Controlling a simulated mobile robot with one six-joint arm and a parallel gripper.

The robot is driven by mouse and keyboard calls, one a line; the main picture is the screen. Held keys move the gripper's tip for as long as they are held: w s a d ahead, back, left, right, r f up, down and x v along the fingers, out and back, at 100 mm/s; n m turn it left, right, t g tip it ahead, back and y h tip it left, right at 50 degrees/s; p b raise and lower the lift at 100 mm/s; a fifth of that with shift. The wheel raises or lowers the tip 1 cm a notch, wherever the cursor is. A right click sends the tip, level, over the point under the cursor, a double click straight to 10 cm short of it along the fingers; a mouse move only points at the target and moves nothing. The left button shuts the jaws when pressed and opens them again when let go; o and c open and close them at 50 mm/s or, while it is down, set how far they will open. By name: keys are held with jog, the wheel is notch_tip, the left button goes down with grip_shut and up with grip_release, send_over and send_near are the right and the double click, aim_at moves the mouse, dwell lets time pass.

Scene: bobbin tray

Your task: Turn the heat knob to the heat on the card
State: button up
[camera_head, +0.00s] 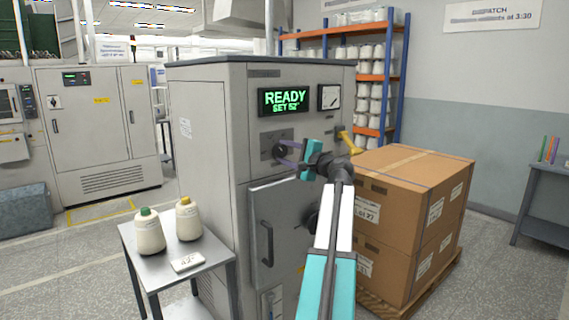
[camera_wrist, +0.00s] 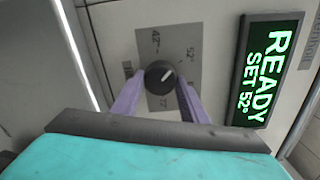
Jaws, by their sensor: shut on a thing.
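The heat knob (camera_wrist: 158,75) is a round dark knob on a grey dial plate (camera_wrist: 182,38) marked with several heats, among them 42° and 52°. Its light pointer mark is turned toward the 52° mark. My gripper (camera_wrist: 157,88) is shut on the knob, one purple finger on each side. In the head view my gripper (camera_head: 284,151) reaches the cabinet front, and the knob is partly hidden by it. The display (camera_head: 286,101) reads READY, SET 52°. The card (camera_head: 187,262) lies on the small table and appears to read 42°.
Two yarn cones, one green-topped (camera_head: 149,233) and one yellow-topped (camera_head: 188,220), stand on the small table (camera_head: 207,283). A cabinet door with a handle (camera_head: 267,243) is below the knob. Stacked cartons (camera_head: 405,205) and a yellow lever (camera_head: 349,141) are close to the right of my arm.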

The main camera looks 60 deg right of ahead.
jog(key=n+b, duration=0.5)
jog(key=shift+f+b, duration=0.1)
jog(key=shift+b, duration=0.25)
jog(key=shift+r+n+b, duration=0.25)
jog(key=shift+n+b, duration=1.15)
jog(key=shift+n, duration=0.4)
jog(key=o, duration=1)
jog(key=shift+o, duration=0.2)
jog(key=shift+s+a, duration=0.1)
jog(key=v, duration=1.3)
jog(key=shift+s, duration=0.25)
jog(key=shift+s+a, duration=0.1)
jog(key=shift+a, duration=0.05)
